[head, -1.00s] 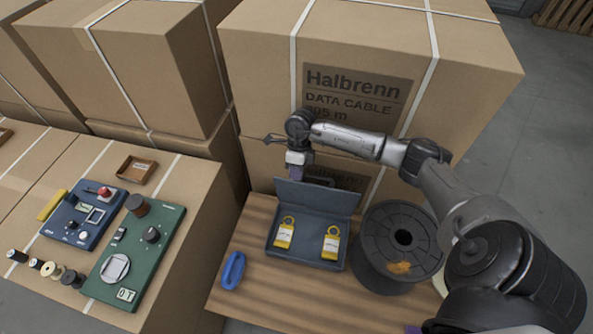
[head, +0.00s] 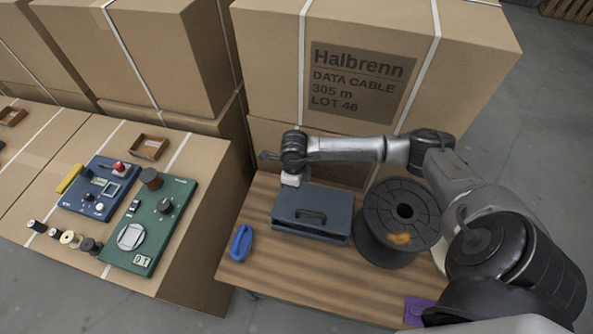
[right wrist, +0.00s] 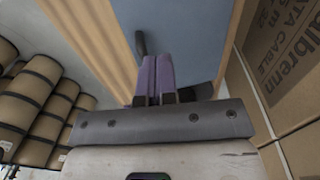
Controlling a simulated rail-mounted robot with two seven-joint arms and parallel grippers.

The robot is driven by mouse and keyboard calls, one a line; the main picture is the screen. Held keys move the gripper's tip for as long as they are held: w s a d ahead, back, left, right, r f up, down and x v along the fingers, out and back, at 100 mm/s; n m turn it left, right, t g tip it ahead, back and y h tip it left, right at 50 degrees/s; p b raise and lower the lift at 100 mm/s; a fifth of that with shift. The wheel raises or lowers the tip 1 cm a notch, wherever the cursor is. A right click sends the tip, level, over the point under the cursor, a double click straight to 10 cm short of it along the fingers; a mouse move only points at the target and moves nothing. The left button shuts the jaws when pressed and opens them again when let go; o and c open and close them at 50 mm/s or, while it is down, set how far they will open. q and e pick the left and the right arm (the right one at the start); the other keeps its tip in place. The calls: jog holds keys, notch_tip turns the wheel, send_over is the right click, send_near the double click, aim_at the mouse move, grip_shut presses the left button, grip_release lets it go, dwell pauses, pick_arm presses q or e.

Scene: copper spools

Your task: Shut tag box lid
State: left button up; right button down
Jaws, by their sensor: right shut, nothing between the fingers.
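The tag box (head: 308,236) is a dark blue-grey case on the wooden table. Its lid (head: 330,201) lies down over it, with a dark handle (head: 311,216) on top; I cannot tell whether it is fully seated. The yellow tags inside are hidden. My right gripper (head: 290,182) is at the lid's left rear corner, its fingertips hard to see in the head view. In the right wrist view its purple fingers (right wrist: 155,75) are together and empty, against the blue lid surface (right wrist: 190,35). My left gripper is not in view.
A black spool (head: 399,220) stands close to the box's right. A blue ring-shaped object (head: 241,243) lies to its left, and a purple pad (head: 418,308) at the front right. Large cartons (head: 375,60) stand behind. Control panels (head: 150,222) sit on the left carton.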

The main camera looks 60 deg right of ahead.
jog(key=b, duration=0.2)
send_over(290, 217)
notch_tip(290, 217, down, 6)
jog(key=shift+a+f, duration=0.1)
jog(key=a+f, duration=0.1)
jog(key=f, duration=0.1)
jog(key=a+f+b, duration=0.1)
jog(key=f, duration=0.1)
jog(key=s+f+b, duration=0.1)
jog(key=f, duration=0.1)
jog(key=shift+a+f, duration=0.25)
jog(key=shift+a, duration=0.15)
jog(key=shift+s+a+f+b, duration=0.15)
jog(key=shift+f+b, duration=0.4)
jog(key=shift+f, duration=0.45)
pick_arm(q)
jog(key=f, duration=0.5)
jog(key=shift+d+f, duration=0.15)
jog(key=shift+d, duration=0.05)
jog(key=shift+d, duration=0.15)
